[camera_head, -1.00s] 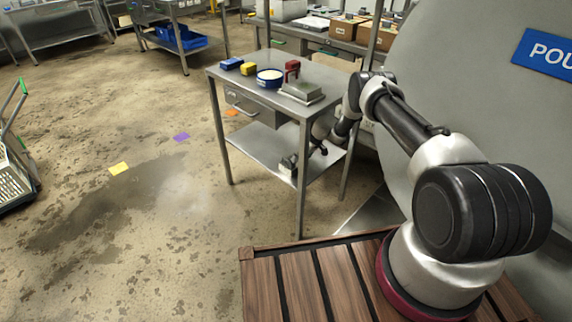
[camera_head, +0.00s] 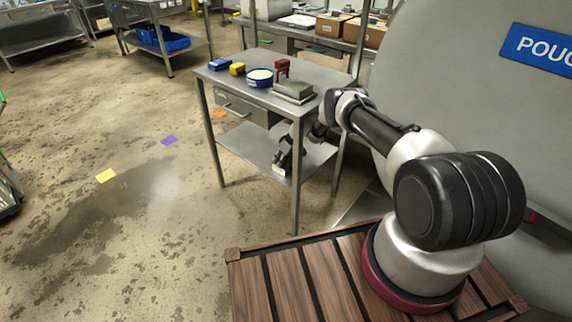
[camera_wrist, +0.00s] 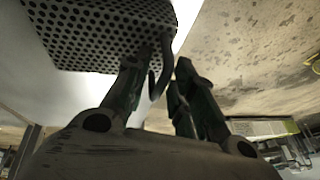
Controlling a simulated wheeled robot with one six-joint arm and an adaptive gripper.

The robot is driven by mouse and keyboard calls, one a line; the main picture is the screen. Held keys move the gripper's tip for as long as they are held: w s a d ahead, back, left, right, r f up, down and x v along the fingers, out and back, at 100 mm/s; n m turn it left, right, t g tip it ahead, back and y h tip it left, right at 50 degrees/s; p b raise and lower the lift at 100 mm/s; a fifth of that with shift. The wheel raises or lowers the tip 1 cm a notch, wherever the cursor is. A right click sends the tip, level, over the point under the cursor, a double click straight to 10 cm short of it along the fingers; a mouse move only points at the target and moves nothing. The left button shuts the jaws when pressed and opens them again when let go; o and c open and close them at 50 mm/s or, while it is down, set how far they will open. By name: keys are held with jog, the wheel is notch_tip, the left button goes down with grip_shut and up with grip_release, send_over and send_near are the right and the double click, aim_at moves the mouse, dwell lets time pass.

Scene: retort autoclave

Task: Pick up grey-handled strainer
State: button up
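In the wrist view a perforated dark metal body (camera_wrist: 95,32), seemingly the strainer, fills the top left. A thin curved grey piece (camera_wrist: 162,66), seemingly its handle, hangs down between my fingers, with a gap on the right finger's side. My gripper (camera_wrist: 163,75) is open around that piece. In the head view my gripper (camera_head: 286,152) is under the tabletop, over the front part of the lower shelf, near the table leg. A small pale item (camera_head: 279,170) shows just below it; I cannot tell its details there.
The steel table (camera_head: 325,78) holds a blue box (camera_head: 219,65), a yellow box (camera_head: 237,69), a blue-rimmed bowl (camera_head: 260,78), a red item (camera_head: 282,69) and a grey block (camera_head: 293,90). The lower shelf (camera_head: 252,145) has bare room at left. A large grey vessel (camera_head: 470,90) stands at right.

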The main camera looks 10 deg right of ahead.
grip_shut()
jog(key=shift+r, duration=0.2)
jog(key=shift+s+d+r, duration=0.1)
jog(key=shift+s+d, duration=0.05)
jog(key=shift+d, duration=0.15)
jog(key=s+d, duration=0.4)
jog(key=d, duration=0.3)
jog(key=s+d, duration=0.4)
jog(key=d, duration=0.4)
jog(key=shift+s+d, duration=0.15)
jog(key=shift+s, duration=0.1)
notch_tip(320, 180, up, 4)
jog(key=shift+w+f, duration=0.1)
jog(key=shift+f, duration=0.15)
